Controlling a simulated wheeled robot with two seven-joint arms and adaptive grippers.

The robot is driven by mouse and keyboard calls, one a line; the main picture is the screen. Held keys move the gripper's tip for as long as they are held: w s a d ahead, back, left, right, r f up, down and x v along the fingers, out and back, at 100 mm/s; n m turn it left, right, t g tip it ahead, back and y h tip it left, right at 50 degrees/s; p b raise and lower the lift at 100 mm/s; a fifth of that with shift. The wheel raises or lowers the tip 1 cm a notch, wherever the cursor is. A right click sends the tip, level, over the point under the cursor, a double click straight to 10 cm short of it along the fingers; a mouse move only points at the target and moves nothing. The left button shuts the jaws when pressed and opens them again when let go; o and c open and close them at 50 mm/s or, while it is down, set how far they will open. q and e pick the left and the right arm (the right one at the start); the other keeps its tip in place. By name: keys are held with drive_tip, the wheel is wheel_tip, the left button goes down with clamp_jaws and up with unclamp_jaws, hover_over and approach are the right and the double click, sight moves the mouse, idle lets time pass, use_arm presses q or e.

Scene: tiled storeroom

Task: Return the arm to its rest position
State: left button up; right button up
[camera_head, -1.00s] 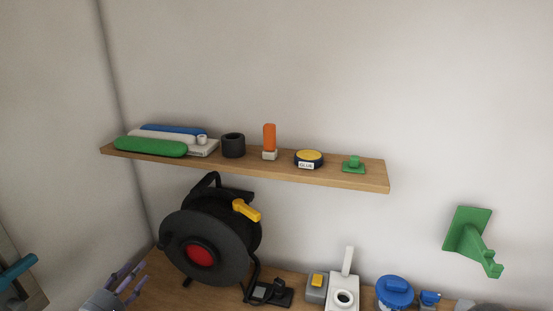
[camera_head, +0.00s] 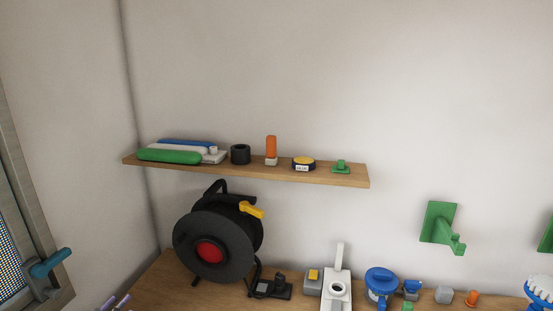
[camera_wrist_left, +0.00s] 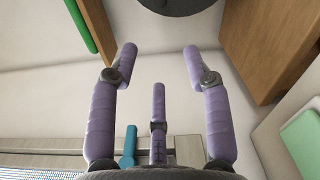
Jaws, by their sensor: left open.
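My left gripper (camera_head: 117,303) shows only as purple fingertips at the bottom left edge of the head view, at the left end of the wooden worktop (camera_head: 150,283). In the left wrist view my left gripper (camera_wrist_left: 160,62) has its purple fingers spread apart with nothing between them. The rest of the left arm is hidden below the head view. My right gripper is in neither view.
A wooden wall shelf (camera_head: 340,179) holds several small items. A black cable reel (camera_head: 205,225) stands on the worktop left of several blue, white and grey items. A window with a teal handle (camera_head: 50,262) is at left. A green hook (camera_head: 440,225) hangs on the wall.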

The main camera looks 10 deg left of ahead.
use_arm(q)
drive_tip(key=s+d+f+m+g+h, duration=0.1)
drive_tip(key=d+f+m+g+h, duration=0.15)
drive_tip(key=d+f+g, duration=0.5)
drive_tip(key=s+d+f+m+g+h, duration=0.1)
drive_tip(key=d+f+m+g+h, duration=0.15)
drive_tip(key=d+f, duration=0.9)
drive_tip(key=s+d+f+m+g+y+p, duration=0.1)
drive_tip(key=s+d+f+m+g, duration=0.2)
drive_tip(key=f, duration=0.8)
drive_tip(key=s+d+f+m+g+y+p, duration=0.1)
drive_tip(key=s+d+f+m+g, duration=0.3)
drive_tip(key=s+d+f+m, duration=0.4)
drive_tip(key=d+f+m, duration=0.3)
drive_tip(key=d, duration=0.2)
drive_tip(key=shift+g+p, duration=0.3)
drive_tip(key=shift+p, duration=0.05)
drive_tip(key=shift+a+f, duration=0.1)
